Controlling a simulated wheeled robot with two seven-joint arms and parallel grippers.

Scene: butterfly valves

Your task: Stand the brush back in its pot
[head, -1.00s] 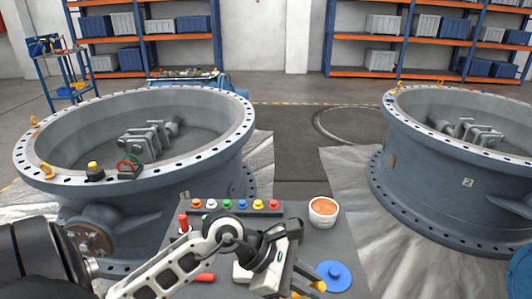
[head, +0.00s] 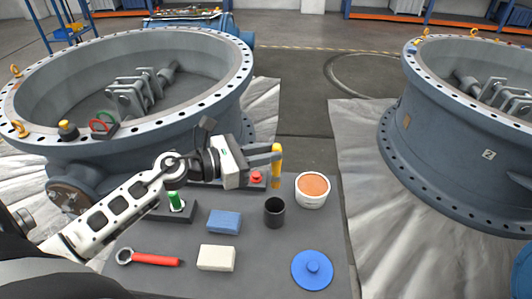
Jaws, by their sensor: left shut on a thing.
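My left gripper (head: 272,154) is shut on the brush (head: 276,172), whose yellow part stands about upright in its fingers. The brush's bristles cannot be made out. A small dark open pot (head: 274,213) stands upright on the grey table, just below the brush in the picture. A gap shows between the brush and the pot, and the brush is outside it. A white tub (head: 312,200) with orange contents stands to the right of the brush. My right gripper is not in view.
The grey table (head: 265,270) also holds a blue block (head: 224,222), a white block (head: 216,258), a red-handled tool (head: 150,259), a blue lid (head: 312,270) and a holder with a green piece (head: 176,201). Large valve bodies stand at left (head: 180,125) and right (head: 450,140).

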